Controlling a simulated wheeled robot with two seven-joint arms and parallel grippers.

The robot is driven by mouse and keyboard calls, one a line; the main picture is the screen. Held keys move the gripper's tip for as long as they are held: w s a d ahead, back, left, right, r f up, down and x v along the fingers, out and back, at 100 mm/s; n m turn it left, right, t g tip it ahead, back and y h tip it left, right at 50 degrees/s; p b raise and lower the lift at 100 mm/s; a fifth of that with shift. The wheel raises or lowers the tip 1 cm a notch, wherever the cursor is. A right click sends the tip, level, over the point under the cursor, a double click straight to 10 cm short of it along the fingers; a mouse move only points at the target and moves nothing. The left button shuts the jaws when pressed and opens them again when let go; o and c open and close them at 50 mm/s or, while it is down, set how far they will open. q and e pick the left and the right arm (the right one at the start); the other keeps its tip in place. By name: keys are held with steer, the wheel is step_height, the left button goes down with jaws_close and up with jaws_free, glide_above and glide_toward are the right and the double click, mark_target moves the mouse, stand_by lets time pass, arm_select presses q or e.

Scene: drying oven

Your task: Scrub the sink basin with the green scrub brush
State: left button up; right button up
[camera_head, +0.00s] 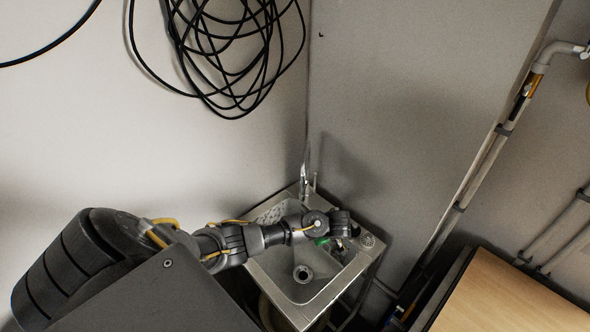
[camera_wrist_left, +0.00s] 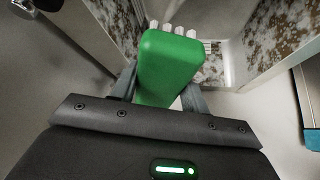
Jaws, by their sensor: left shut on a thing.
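The sink basin (camera_head: 303,284) is a steel bowl in a counter in the corner, with a round drain visible in its floor. My left gripper (camera_head: 337,230) reaches over the basin's far right part. In the left wrist view, my left gripper (camera_wrist_left: 162,90) is shut on the green scrub brush (camera_wrist_left: 168,62), whose white bristle tufts point away from me toward the basin. In the head view only a little green of the brush (camera_head: 321,241) shows under the gripper. I cannot tell whether the bristles touch the basin. My right gripper is out of view.
A tap (camera_head: 304,182) stands at the sink's back corner. A wooden tabletop (camera_head: 510,300) is at the lower right, with pipes (camera_head: 490,150) on the wall behind. Black cable (camera_head: 235,50) hangs on the left wall, above the sink.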

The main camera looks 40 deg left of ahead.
arm_select(q)
steer(key=s+a+n+g+y, duration=0.1)
steer(key=s+a+n+g, duration=0.1)
steer(key=s+a+n, duration=0.1)
steer(key=s+a, duration=0.1)
steer(key=a, duration=0.1)
steer(key=shift+s+a+n+y, duration=0.2)
steer(key=shift+a+n+y, duration=0.1)
steer(key=shift+a+n, duration=0.1)
steer(key=shift+d+r, duration=0.1)
steer(key=shift+d+f+b, duration=0.15)
steer(key=shift+f+b, duration=6.95)
steer(key=shift+f, duration=3.2)
steer(key=shift+f+b, duration=0.55)
steer(key=shift+f, duration=0.25)
